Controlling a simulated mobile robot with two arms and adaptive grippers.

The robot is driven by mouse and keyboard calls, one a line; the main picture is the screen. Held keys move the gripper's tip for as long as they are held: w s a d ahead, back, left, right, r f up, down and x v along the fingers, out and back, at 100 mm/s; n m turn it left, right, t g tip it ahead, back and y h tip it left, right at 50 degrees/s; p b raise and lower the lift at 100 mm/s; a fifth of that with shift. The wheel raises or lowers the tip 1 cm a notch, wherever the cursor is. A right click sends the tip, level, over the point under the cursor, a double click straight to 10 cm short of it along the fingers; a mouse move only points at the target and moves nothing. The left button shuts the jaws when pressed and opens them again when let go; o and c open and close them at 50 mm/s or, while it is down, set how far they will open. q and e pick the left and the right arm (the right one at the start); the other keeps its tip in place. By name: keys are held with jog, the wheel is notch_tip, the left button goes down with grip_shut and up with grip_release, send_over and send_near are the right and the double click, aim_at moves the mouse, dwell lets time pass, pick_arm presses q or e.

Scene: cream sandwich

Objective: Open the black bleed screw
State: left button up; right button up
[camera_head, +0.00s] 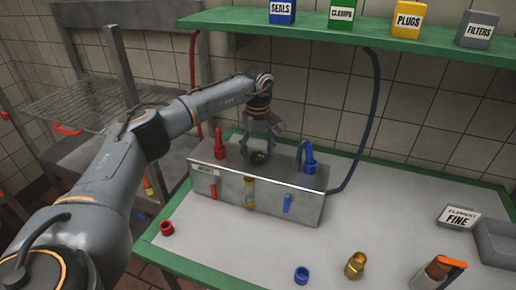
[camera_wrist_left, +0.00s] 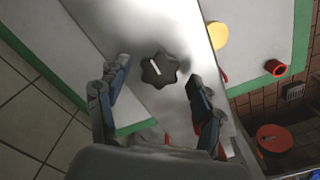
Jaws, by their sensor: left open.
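The black bleed screw (camera_wrist_left: 159,68) is a star-shaped knob with a white line across it, on the top of a grey metal block (camera_head: 262,200). In the head view the screw (camera_head: 260,158) shows partly between my fingers. My left gripper (camera_head: 259,148) points down over it, fingers spread. In the left wrist view its fingertips (camera_wrist_left: 158,75) stand on either side of the knob, with a gap on both sides. The gripper is open and empty. My right gripper is not in view.
A green shelf (camera_head: 385,40) overhangs behind. A red cap (camera_head: 167,228), blue cap (camera_head: 301,275) and brass fitting (camera_head: 355,265) lie in front.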

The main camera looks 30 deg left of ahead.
pick_arm(q)
jog(key=c, duration=1.2)
jog(key=shift+o, duration=0.2)
jog(key=shift+n, duration=0.3)
jog(key=n, duration=0.3)
jog(key=shift+n, duration=0.4)
jog(key=n, duration=1.3)
jog(key=shift+n, duration=0.3)
